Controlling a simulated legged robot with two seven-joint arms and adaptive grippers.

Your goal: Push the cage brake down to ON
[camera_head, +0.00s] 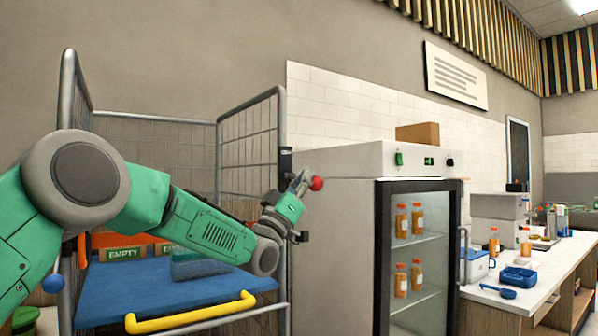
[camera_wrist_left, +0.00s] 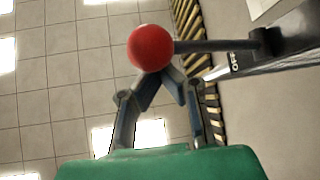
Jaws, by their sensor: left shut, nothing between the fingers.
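The cage brake is a lever with a red ball knob (camera_head: 316,183) at the right front post of the wire cage (camera_head: 250,140). In the left wrist view the red knob (camera_wrist_left: 151,49) sits on a dark rod that runs right to a pivot on a dark plate (camera_wrist_left: 285,45). White lettering that looks like OFF shows on that plate. My left gripper (camera_head: 303,182) is shut and empty, with its fingertips (camera_wrist_left: 165,76) right at the knob. The knob overlaps the tips, so I cannot tell whether they touch. My right gripper is not in view.
The cage holds a blue platform (camera_head: 180,285) with a yellow handle (camera_head: 190,312). A fridge with bottles (camera_head: 345,225) stands close to the right of the lever. A counter (camera_head: 535,265) with a blue container and juicing items is farther right.

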